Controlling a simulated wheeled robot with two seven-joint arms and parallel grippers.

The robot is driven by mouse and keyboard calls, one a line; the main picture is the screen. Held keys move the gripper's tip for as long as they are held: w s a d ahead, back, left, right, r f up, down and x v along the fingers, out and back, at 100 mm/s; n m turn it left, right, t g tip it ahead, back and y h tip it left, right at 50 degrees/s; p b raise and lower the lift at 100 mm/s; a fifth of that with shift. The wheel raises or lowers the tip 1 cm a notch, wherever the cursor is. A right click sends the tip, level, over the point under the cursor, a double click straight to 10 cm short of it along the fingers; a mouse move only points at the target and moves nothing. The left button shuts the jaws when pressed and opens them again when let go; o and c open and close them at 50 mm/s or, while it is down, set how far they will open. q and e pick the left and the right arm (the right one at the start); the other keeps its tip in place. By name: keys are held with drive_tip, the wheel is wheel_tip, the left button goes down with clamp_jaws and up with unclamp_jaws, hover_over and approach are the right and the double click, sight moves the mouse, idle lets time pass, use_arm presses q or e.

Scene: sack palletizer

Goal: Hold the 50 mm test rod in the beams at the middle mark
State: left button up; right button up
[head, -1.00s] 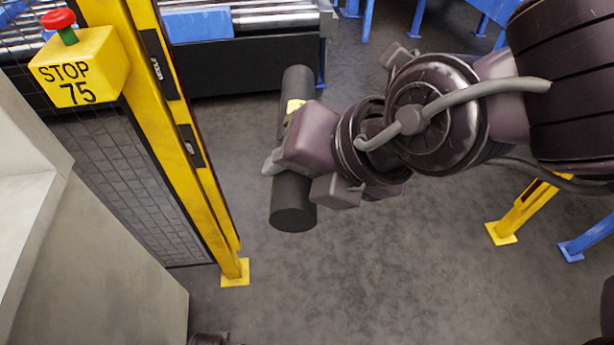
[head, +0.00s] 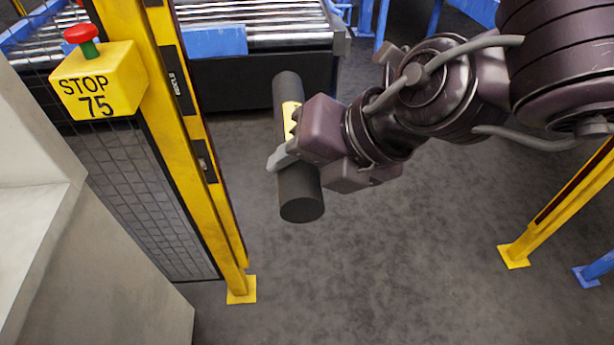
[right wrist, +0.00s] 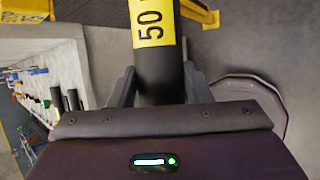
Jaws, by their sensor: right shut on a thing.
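The test rod (head: 300,196) is a thick black cylinder with a yellow label. In the right wrist view the rod (right wrist: 160,80) shows its label reading 50. My right gripper (head: 285,158) is shut around the rod below the label and holds it above the floor, slightly tilted in the head view. In the right wrist view the fingers of my right gripper (right wrist: 158,88) lie on both sides of the rod. The yellow post (head: 190,130) with dark sensor units (head: 178,85) stands to the left, apart from the rod. No beam or middle mark can be made out. My left gripper is not in view.
A yellow STOP 75 box (head: 98,82) with a red button is at the upper left, by a mesh fence (head: 140,200). A roller conveyor (head: 265,22) lies at the back. A second yellow post (head: 560,205) stands at the right. The floor between the posts is clear.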

sight(314, 190)
drive_tip(key=shift+w+a, duration=0.1)
drive_tip(key=shift+w, duration=4.5)
drive_tip(key=shift+s, duration=0.15)
drive_tip(key=s, duration=1.2)
drive_tip(key=shift+s+d, duration=0.2)
drive_tip(key=shift+s, duration=0.2)
